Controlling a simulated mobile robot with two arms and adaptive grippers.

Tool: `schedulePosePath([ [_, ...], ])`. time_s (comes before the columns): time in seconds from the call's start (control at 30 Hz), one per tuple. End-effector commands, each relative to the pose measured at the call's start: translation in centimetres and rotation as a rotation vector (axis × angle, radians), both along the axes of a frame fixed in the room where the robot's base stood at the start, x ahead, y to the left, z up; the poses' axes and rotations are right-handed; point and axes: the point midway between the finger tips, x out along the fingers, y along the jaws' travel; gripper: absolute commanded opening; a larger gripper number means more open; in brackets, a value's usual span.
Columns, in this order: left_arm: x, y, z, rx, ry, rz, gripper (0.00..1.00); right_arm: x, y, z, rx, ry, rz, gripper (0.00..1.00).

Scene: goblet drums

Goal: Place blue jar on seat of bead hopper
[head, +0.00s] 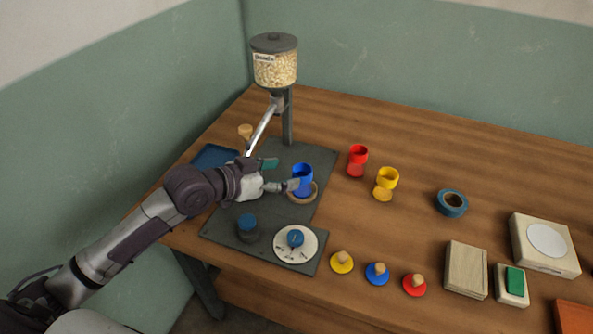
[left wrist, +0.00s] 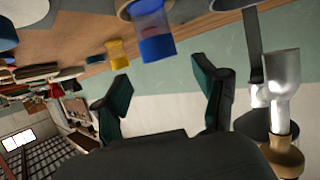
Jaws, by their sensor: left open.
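The blue jar (head: 302,175) stands upright at the round tan seat (head: 312,196) on the dark base plate of the bead hopper (head: 275,66). The seat's rim shows around the jar's foot. In the left wrist view the blue jar (left wrist: 155,38) shows tilted by the camera, with its lower end at the tan ring. My left gripper (head: 277,174) is open, just left of the jar in the head view, with one finger overlapping the jar's left side. In the left wrist view its fingers (left wrist: 164,80) are apart with nothing between them. My right gripper is out of view.
A red jar (head: 357,162) and a yellow jar (head: 386,184) stand to the right. Yellow, blue and red knobbed lids line the front. The hopper's post and chute rise behind my gripper.

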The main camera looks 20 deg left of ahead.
Motion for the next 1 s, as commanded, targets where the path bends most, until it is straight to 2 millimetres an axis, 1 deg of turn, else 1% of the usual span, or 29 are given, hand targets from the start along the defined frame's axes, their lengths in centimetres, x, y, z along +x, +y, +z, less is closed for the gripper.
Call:
schedulePosePath([
  [0.03, -0.9, 0.7, 0.2, 0.004, 0.003, 0.001, 0.71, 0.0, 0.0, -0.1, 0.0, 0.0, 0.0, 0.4],
  [0.1, -2.0, 1.3, 0.8, 0.006, 0.002, -0.002, 0.71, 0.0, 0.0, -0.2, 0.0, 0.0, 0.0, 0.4],
  [0.3, -3.8, 2.5, 1.7, 0.001, 0.003, 0.0, 0.71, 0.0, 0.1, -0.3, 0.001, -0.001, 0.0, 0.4],
  [0.47, -4.2, 2.7, 2.0, -0.001, 0.002, 0.0, 0.71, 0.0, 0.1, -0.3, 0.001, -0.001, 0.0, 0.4],
  [1.0, -4.1, 2.7, 2.0, -0.001, 0.001, 0.0, 0.71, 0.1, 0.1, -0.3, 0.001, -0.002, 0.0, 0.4],
])
